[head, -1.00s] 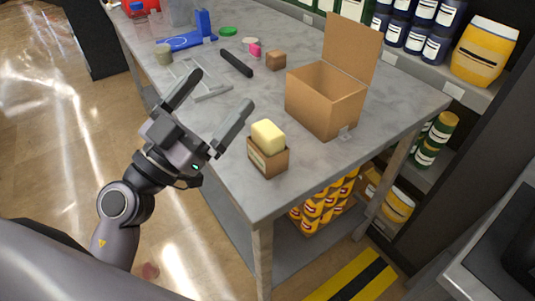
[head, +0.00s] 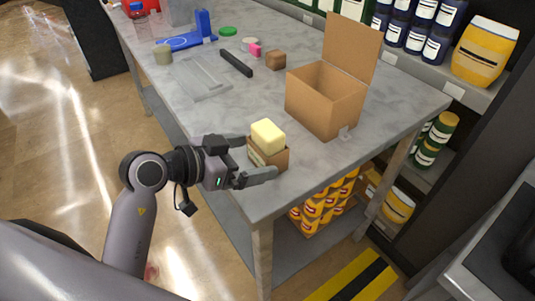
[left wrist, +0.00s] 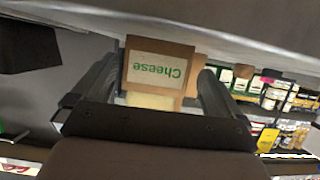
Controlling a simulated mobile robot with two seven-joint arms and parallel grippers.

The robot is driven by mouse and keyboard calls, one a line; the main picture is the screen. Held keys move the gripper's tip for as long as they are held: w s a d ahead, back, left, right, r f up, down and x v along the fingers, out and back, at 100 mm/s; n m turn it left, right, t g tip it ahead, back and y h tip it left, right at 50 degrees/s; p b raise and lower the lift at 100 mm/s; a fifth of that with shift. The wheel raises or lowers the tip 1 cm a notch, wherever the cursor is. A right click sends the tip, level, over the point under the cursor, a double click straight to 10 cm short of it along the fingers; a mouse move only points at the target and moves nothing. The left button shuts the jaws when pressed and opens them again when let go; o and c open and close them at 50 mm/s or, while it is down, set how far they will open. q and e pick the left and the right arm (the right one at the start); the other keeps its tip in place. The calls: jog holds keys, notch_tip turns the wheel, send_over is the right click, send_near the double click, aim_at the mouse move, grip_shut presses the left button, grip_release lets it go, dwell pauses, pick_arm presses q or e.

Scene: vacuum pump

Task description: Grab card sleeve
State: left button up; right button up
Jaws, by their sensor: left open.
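The card sleeve (head: 270,157) is a brown cardboard box-like wrap around a pale yellow cheese block (head: 267,134), whose top sticks out above it. It stands upright near the table's front left edge. In the left wrist view the sleeve (left wrist: 158,68) shows a white label reading "Cheese" in green, upside down, with the cheese (left wrist: 152,100) below it. My left gripper (head: 259,158) is open and level, with one finger on each side of the sleeve. Gaps show beside the sleeve in the left wrist view. My right gripper is not in view.
An open cardboard box (head: 325,99) stands on the grey table (head: 225,125) behind the sleeve. A black bar (head: 236,63), a small brown block (head: 275,60), a grey frame (head: 202,84) and a blue stand (head: 190,40) lie further back. Stocked shelves (head: 432,62) line the right.

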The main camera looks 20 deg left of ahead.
aim_at(256, 154)
pick_arm(q)
jog(key=x, duration=0.4)
jog(key=shift+w+d, duration=0.1)
jog(key=shift+d, duration=0.2)
jog(key=c, duration=0.9)
jog(key=shift+r, duration=0.1)
jog(key=shift+r, duration=0.15)
